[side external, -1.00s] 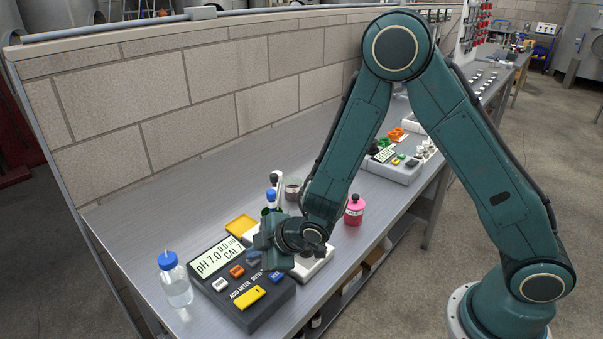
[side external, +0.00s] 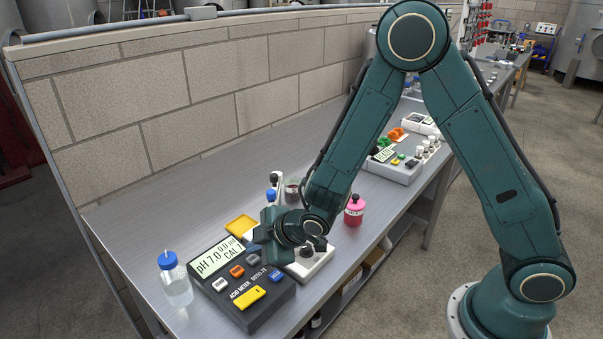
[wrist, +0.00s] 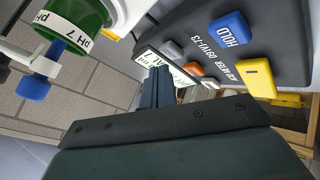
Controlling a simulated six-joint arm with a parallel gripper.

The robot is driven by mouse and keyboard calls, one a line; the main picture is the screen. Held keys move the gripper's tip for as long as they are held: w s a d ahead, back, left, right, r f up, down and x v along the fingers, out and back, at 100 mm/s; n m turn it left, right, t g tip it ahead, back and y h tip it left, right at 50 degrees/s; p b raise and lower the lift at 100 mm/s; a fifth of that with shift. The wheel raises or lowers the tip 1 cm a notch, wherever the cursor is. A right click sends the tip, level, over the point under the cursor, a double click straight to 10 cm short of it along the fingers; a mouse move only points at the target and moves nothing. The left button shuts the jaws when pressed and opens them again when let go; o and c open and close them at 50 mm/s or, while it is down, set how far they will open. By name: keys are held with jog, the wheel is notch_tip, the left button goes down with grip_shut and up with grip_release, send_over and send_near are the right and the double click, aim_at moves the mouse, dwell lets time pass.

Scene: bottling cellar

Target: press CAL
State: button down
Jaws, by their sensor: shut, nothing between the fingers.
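The dark acid meter (side external: 268,306) lies on the metal bench at the lower left of the side view; its display (side external: 216,257) reads pH 7.0 and CAL 7. It carries a white button (side external: 219,284), an orange one (side external: 237,271), a grey one (side external: 253,259), a blue one (side external: 276,275) and a large yellow one (side external: 248,297). In the wrist view the blue button (wrist: 230,30) reads HOLD; I cannot read a CAL label on any button. My gripper (side external: 262,246) is shut and empty above the meter's far edge, near the grey button. Its fingers (wrist: 158,86) overlap the display in the wrist view.
A blue-capped bottle (side external: 175,280) stands left of the meter. A yellow tray (side external: 240,227), a pink bottle (side external: 354,211) and a white block (side external: 315,262) stand nearby. A pH 7 bottle (wrist: 72,32) is close in the wrist view. The bench left of the tray is clear.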

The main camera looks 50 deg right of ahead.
aim_at(258, 264)
jog(key=shift+r, duration=2.5)
jog(key=s+d+r+m+g+h, duration=0.1)
jog(key=s+d+r+m, duration=0.25)
jog(key=s+r, duration=0.3)
jog(key=s+d+r+m+g, duration=0.1)
jog(key=s+d+r+m, duration=0.2)
jog(key=s+d+r, duration=0.3)
jog(key=s+d+r+m, duration=0.2)
jog(key=s, duration=0.5)
jog(key=s+d+r+m+g+h, duration=0.1)
jog(key=s+r+m, duration=0.2)
jog(key=s, duration=0.5)
jog(key=shift+s+d+r, duration=0.25)
jog(key=shift+d+r, duration=0.05)
jog(key=shift+d, duration=0.05)
